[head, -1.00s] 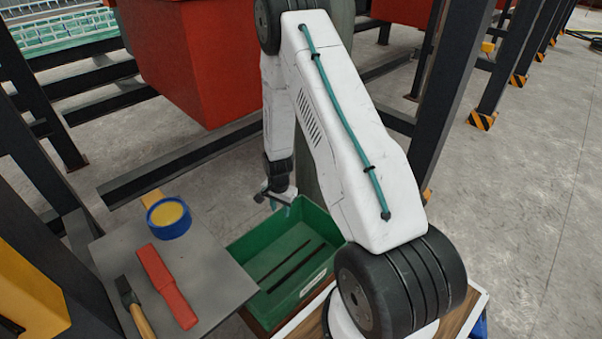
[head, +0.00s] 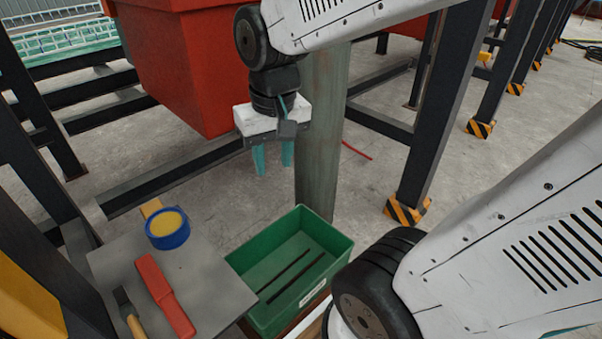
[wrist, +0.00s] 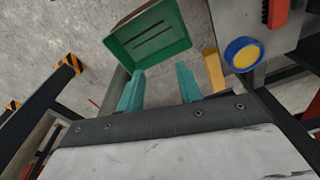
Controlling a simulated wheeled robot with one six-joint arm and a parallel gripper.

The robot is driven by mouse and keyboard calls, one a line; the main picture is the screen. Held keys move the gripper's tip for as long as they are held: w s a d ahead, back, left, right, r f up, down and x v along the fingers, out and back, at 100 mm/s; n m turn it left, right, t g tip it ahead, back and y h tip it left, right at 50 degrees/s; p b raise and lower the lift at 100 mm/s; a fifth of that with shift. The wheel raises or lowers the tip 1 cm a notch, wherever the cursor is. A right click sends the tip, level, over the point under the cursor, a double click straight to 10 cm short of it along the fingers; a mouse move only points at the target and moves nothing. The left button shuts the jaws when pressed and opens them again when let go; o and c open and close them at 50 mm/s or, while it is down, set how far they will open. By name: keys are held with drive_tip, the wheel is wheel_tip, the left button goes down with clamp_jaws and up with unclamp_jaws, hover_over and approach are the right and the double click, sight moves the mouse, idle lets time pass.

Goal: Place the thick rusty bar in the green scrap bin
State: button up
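The green scrap bin (head: 327,246) stands right of the small grey table, with a white label on its side. Two thin dark strips (head: 297,279) lie along its floor; I cannot tell whether they are bars or slots. The wrist view also shows the bin (wrist: 178,50) with both strips. My gripper (head: 272,172) hangs high behind the bin in the head view, its teal fingers apart and nothing between them. The wrist view shows the open fingers (wrist: 160,88) too. I cannot make out a thick rusty bar for certain in either view.
A grey-green post (head: 320,140) stands behind the bin. A red container (head: 172,70) and dark steel frames surround it.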

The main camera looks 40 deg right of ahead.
drive_tip(key=s+a+r+n, duration=0.1)
drive_tip(key=s+r+n, duration=0.1)
drive_tip(key=s, duration=0.7)
drive_tip(key=shift+s+a+r+n, duration=0.2)
drive_tip(key=shift+a+n, duration=0.1)
drive_tip(key=shift+a, duration=0.1)
drive_tip(key=shift+w, duration=0.1)
